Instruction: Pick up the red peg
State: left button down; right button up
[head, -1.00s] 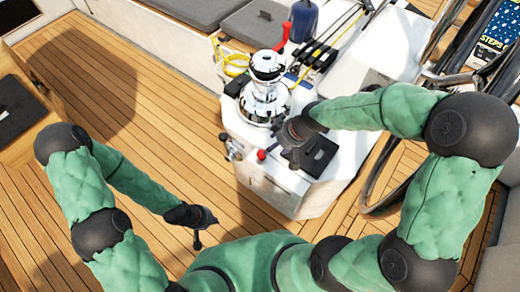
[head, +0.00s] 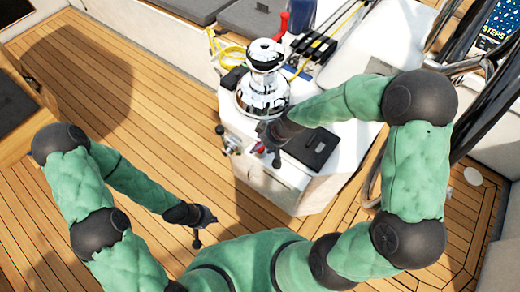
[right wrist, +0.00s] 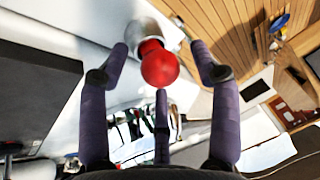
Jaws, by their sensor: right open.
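The red peg shows in the right wrist view as a round red knob (right wrist: 158,63) on a pale metal mount. It stands between the spread fingers of my right gripper (right wrist: 160,70), which is open, with no finger clearly closed on it. In the head view my right gripper (head: 268,142) is over the front edge of the white console, and only a bit of the red peg (head: 261,148) shows beside its fingers. My left gripper (head: 202,230) hangs low over the deck, away from the console; its fingers are too small to read.
The white console (head: 300,185) carries a chrome winch (head: 263,85) just behind my right gripper and a black square panel (head: 311,147) to its right. A metal fitting (head: 229,142) sits on the left side. The wooden deck (head: 130,100) at left is clear.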

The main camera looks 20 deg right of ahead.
jog(key=shift+f, duration=0.1)
jog(key=shift+c, duration=0.2)
jog(key=c, duration=1.1)
